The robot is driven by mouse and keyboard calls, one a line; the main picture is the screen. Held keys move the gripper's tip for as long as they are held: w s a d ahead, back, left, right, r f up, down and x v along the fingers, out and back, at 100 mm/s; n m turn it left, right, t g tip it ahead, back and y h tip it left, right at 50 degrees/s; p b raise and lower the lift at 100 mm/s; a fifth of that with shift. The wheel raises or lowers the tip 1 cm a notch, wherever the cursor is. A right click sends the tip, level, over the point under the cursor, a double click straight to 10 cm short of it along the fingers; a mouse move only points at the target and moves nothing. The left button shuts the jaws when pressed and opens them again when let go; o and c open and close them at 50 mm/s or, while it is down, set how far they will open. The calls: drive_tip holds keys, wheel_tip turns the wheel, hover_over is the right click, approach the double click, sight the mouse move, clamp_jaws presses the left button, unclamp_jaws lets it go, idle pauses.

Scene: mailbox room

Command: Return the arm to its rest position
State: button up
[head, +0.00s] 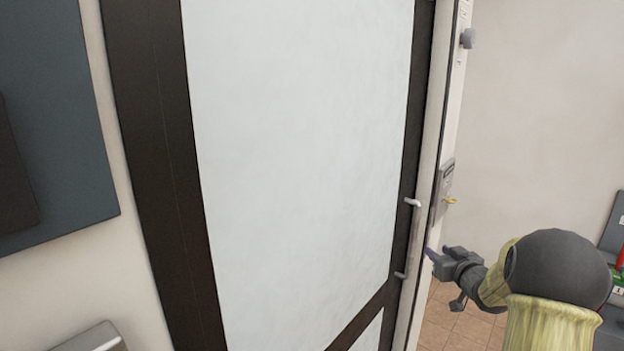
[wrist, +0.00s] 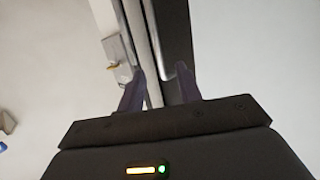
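My gripper (head: 432,253) is at the lower right in the head view, beside the door's silver bar handle (head: 415,240). In the wrist view, the two dark fingers of my gripper (wrist: 160,78) stand apart, with the door's edge and frame showing behind the space between them. I see nothing held. Whether a finger touches the handle or the door edge I cannot tell. My arm reaches in from the lower right of the head view.
A door with a white panel (head: 300,130) and dark frame fills the middle. A wall plate (head: 446,188) with a yellow piece is right of the handle. A dark panel (head: 70,130) hangs at left. Tiled floor (head: 455,322) shows at lower right, near red and green items.

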drive_tip(key=s+a+f+g, duration=0.3)
drive_tip(key=s+a, duration=0.3)
drive_tip(key=s, duration=0.5)
drive_tip(key=s+a+f+m+g+h, duration=0.1)
drive_tip(key=s+a+f+g, duration=0.2)
drive_tip(key=s, duration=0.8)
drive_tip(key=s+a+f+g, duration=0.4)
drive_tip(key=s+a+g, duration=0.3)
drive_tip(key=s+a, duration=0.4)
drive_tip(key=shift+s+h, duration=0.15)
drive_tip(key=shift+h, duration=0.15)
